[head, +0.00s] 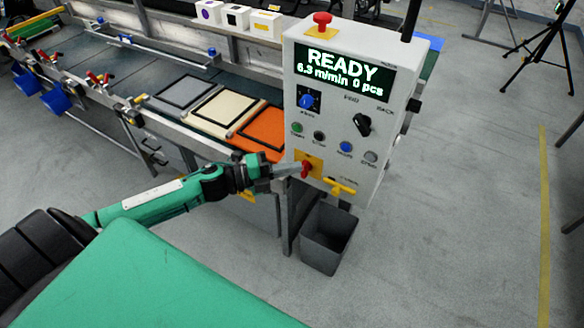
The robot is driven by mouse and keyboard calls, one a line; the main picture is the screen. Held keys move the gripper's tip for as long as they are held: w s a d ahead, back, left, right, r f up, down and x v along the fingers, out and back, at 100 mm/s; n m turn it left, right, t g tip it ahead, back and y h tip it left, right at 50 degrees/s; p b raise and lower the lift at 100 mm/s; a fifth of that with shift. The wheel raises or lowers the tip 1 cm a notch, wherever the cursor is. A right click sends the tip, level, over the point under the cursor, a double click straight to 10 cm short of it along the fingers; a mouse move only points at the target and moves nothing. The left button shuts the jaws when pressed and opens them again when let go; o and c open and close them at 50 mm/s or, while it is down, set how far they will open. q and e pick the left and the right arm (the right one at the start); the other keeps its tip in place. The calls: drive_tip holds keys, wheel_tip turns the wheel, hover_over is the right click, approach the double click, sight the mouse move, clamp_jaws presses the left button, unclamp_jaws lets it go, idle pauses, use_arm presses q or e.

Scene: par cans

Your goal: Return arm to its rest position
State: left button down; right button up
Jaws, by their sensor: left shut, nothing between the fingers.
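My left arm reaches in from the left, and its gripper (291,170) is shut and empty. Its fingertips are at the lower left of the white control box (344,90), close to a red switch (306,168) on a yellow plate. Whether they touch the switch I cannot tell. The box's screen (342,73) reads READY, 6.3 m/min, 0 pcs. My right gripper does not show.
A conveyor (110,66) with grey, cream and orange square trays (262,129) runs behind the arm. A grey bin (328,240) stands on the floor under the box. A tripod (540,45) stands at the upper right.

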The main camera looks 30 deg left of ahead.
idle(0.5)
use_arm(q)
drive_tip(key=w+a+f+n+t+y, duration=0.1)
drive_tip(key=a+f+n+y, duration=0.4)
drive_tip(key=f, duration=0.6)
drive_tip(key=w+a+f+n+t+y, duration=0.1)
drive_tip(key=a+f+n+y, duration=0.35)
drive_tip(key=f, duration=0.65)
drive_tip(key=s+a+f+n+g+y, duration=0.1)
drive_tip(key=s+f+n, duration=0.3)
drive_tip(key=f, duration=0.4)
drive_tip(key=s+a+f+n+g+y, duration=0.25)
drive_tip(key=s+f, duration=0.25)
drive_tip(key=f, duration=0.4)
drive_tip(key=s+d+f+n+g, duration=0.2)
drive_tip(key=s+f+n, duration=0.1)
drive_tip(key=s+f, duration=0.55)
drive_tip(key=s+d+f+n+g, duration=0.3)
drive_tip(key=s+f, duration=0.5)
drive_tip(key=s, duration=0.2)
drive_tip(key=s+d+f+n+g, duration=0.1)
drive_tip(key=s+d+f+g, duration=0.1)
drive_tip(key=s, duration=0.7)
drive_tip(key=s+d+f+n+g, duration=0.2)
drive_tip(key=s+d+f, duration=0.2)
drive_tip(key=s, duration=0.5)
drive_tip(key=shift+s+d+f, duration=0.2)
drive_tip(key=shift+d+f, duration=0.15)
drive_tip(key=shift+d, duration=0.6)
drive_tip(key=shift+g, duration=0.25)
